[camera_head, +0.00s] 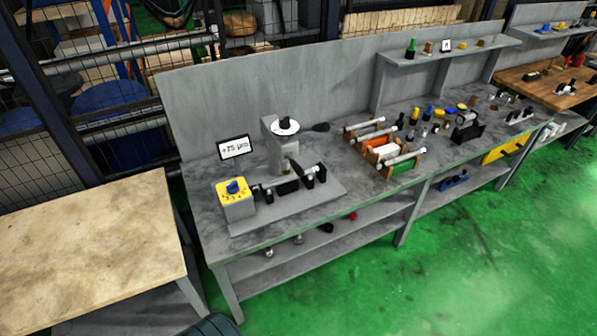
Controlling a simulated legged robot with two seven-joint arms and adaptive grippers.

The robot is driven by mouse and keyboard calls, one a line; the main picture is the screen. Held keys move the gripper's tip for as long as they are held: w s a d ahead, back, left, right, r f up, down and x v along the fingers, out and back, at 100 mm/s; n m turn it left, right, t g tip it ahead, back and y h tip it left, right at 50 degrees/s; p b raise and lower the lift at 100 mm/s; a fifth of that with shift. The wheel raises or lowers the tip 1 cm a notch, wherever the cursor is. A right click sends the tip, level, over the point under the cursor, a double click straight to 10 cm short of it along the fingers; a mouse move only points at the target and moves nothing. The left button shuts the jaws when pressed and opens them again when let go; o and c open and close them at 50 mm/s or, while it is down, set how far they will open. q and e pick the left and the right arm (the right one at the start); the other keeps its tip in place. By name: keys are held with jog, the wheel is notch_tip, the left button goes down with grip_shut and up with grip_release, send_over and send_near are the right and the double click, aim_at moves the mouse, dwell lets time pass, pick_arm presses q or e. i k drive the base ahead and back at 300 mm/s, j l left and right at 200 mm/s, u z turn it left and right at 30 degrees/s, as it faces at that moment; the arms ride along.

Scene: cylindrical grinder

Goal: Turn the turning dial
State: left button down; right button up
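The turning dial appears to be the blue knob (232,187) on the yellow top of a small grey box (238,207). The box stands at the left front of the grey workbench, on the grinder's base plate. The grinder (283,150) is just right of it, with a white round disc (284,126) on top and a dark handle (320,127). A small display (234,147) behind the box reads about "+75 µm". Neither gripper is in view, so nothing of mine is seen touching the dial.
A wooden-topped table (90,245) stands left of the workbench. Racks with white rods (385,150) and many small parts cover the bench's right side. A shelf (450,47) runs above. The green floor (420,280) in front is clear. A dark rounded object (212,326) shows at the bottom edge.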

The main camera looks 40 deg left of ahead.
aim_at(233, 188)
jog(key=j+u, duration=0.1)
jog(key=u, duration=1.6)
